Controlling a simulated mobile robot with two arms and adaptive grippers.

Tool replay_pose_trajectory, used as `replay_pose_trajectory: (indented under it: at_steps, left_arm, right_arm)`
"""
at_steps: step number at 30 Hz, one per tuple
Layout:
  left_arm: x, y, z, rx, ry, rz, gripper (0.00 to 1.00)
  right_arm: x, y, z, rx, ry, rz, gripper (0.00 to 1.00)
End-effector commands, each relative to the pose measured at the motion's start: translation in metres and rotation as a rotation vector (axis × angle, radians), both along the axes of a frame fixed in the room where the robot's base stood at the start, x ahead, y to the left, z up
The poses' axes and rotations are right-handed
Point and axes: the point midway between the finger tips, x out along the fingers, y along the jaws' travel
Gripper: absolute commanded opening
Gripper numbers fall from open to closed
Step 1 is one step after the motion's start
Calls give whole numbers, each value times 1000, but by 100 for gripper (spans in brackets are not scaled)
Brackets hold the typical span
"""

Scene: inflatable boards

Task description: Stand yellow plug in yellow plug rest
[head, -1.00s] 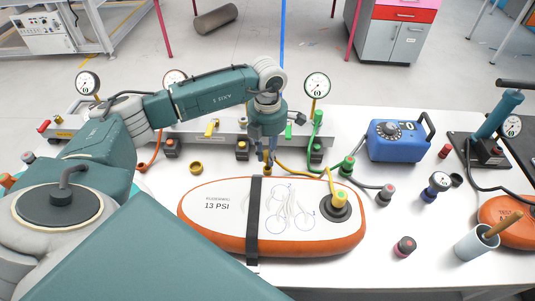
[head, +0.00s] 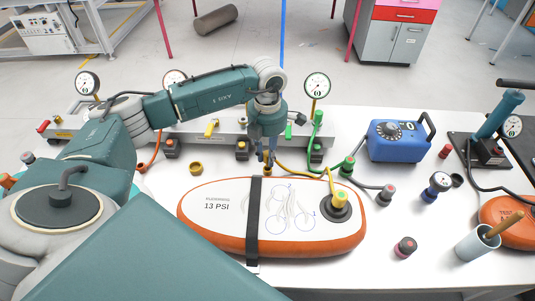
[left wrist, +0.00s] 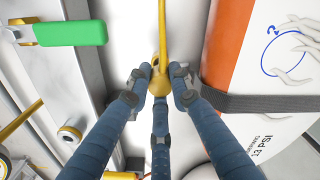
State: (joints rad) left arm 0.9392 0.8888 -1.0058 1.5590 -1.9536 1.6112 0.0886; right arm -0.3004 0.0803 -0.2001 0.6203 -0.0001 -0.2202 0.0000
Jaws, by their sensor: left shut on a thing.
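My left gripper (head: 268,160) hangs pointing down behind the orange-rimmed board and is shut on the yellow plug. The left wrist view shows its blue fingers (left wrist: 160,82) closed around the plug (left wrist: 156,63), whose yellow hose runs up out of the picture. The fingers hide much of the plug, and I cannot tell whether it touches the table. A dark block with a yellow top (head: 242,147), seemingly the yellow plug rest, stands left of the gripper by the manifold. My right gripper is not in view.
The orange-rimmed board (head: 225,235) with a black strap lies in front, with a yellow fitting (head: 340,198) on its valve. Green (head: 347,167) and grey (head: 386,192) plugs stand to the right. The grey manifold runs behind.

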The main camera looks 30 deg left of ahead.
Motion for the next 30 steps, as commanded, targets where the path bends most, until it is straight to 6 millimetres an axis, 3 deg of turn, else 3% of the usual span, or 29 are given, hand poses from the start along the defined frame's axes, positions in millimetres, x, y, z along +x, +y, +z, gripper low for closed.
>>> replay_pose_trajectory:
  at_steps: [30]
  left_arm:
    - [0,0,-27,0,0,0,0]
  right_arm:
    - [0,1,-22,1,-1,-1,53]
